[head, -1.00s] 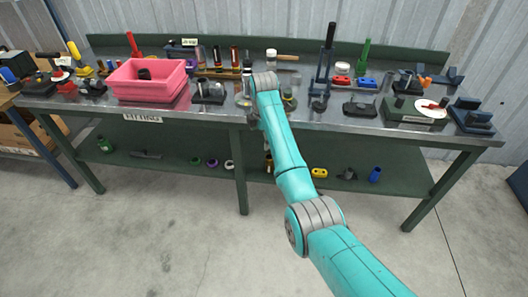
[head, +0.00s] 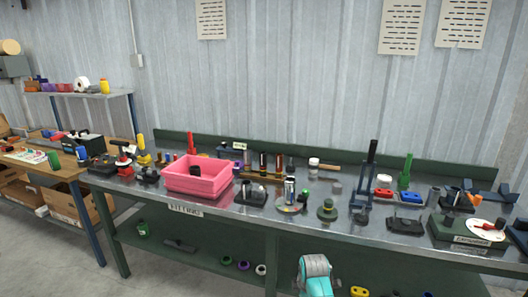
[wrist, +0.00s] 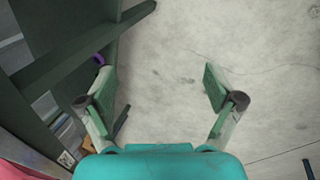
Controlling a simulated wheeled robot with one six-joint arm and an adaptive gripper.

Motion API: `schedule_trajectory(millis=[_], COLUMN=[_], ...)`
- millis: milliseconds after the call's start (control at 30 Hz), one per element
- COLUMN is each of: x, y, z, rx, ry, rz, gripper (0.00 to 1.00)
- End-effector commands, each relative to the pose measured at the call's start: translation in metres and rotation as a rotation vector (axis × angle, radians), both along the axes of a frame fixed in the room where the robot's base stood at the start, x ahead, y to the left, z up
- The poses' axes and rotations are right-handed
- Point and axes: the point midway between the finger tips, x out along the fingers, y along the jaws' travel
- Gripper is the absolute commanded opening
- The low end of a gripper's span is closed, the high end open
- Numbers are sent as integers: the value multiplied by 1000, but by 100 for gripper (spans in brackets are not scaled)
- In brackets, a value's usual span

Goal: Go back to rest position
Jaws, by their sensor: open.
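My gripper (wrist: 158,95) is open and empty in the wrist view, with bare concrete floor between its two green-padded fingers. It points down beside the front of the green workbench (wrist: 60,75). In the head view only a turquoise and grey part of my arm shows at the bottom edge, in front of the bench. The gripper itself is out of the head view.
The workbench's metal top (head: 330,228) carries a pink bin (head: 197,185) with a black part in it, and many tools and parts. Small parts lie on its lower shelf. A wooden bench (head: 45,170) stands at the left. Floor below my gripper is clear.

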Motion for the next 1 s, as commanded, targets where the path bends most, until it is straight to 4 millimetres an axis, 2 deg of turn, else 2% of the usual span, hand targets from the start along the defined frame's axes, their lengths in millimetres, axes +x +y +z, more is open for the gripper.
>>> schedule_trajectory(millis=[33,200,367,500,733,1000], x=[-15,-58,-105,-149,-226,-320], y=[-2,-9,-15,-20,-27,-35], z=[-20,-68,-102,-124,-143,-136], rx=[12,64,120,175,278,418], ry=[-15,-90,-160,-219,-313,-418], rz=[-32,-153,-262,-355,-500,-661], gripper=[91,91,91,91,91,91])
